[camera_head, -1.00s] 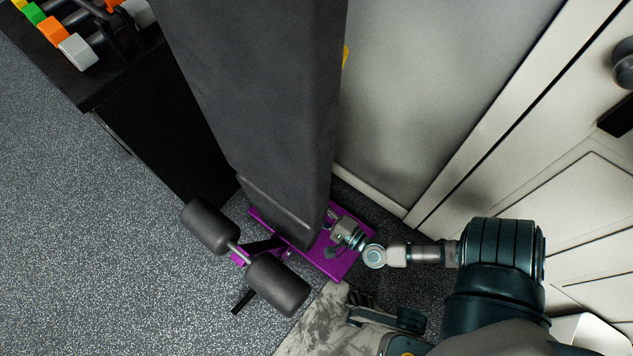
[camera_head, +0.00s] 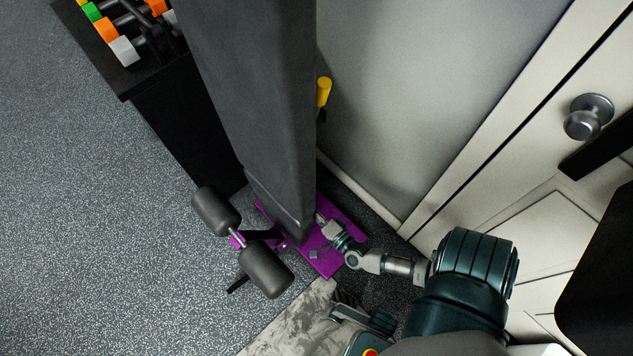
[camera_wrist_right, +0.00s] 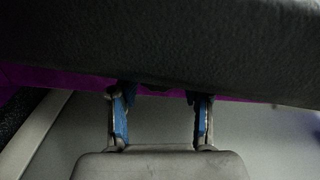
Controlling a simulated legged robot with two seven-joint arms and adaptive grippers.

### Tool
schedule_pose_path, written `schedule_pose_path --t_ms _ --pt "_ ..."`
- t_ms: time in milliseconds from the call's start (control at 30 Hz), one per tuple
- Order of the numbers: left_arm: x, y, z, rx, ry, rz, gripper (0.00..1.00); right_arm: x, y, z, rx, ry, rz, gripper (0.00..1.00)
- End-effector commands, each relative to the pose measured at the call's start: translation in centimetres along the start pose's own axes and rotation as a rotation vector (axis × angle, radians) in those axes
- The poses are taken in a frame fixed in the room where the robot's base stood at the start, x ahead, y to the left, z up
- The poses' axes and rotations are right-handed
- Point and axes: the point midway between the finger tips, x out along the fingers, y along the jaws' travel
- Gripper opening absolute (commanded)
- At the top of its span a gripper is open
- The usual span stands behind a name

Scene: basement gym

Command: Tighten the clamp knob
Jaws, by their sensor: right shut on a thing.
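A long dark grey padded bench (camera_head: 255,100) stands over a purple metal frame (camera_head: 322,262). My right gripper (camera_head: 322,222) reaches in from the right, low beside the pad's lower end, above the frame. In the right wrist view its two blue-lined fingers (camera_wrist_right: 161,100) stand apart with their tips at the underside of the dark pad (camera_wrist_right: 160,45). The clamp knob is hardly to be made out; only a small dark shape shows between the fingertips, under the pad's edge. The fingers are shut on it. My left gripper is not in view.
Two black foam rollers (camera_head: 264,270) stick out at the bench's left. A black rack with coloured dumbbells (camera_head: 123,50) stands at upper left. A yellow handle (camera_head: 323,92) is beside the pad. A pale door with a round doorknob (camera_head: 588,116) is at right. The left floor (camera_head: 100,230) is clear.

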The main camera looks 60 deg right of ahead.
Motion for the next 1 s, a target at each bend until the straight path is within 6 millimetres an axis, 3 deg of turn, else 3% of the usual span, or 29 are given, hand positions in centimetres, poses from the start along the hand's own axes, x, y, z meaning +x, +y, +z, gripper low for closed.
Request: schedule_pose_path --t_ms 633,667,733,767,1000 --pt "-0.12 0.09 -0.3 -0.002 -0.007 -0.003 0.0 -0.36 0.66 -0.31 -0.069 0.004 0.013 0.13" --pt "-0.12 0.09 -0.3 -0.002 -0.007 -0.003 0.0 -0.36 0.67 -0.31 -0.069 0.004 0.013 0.51" --pt "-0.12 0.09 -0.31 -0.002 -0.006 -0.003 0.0 -0.36 0.64 -0.3 -0.069 0.004 0.013 0.68" --pt "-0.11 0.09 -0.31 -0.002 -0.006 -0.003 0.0 -0.34 0.61 -0.28 -0.069 0.003 0.012 0.73" --pt "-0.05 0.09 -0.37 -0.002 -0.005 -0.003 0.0 -0.16 0.28 -0.19 -0.067 0.003 0.005 0.73"
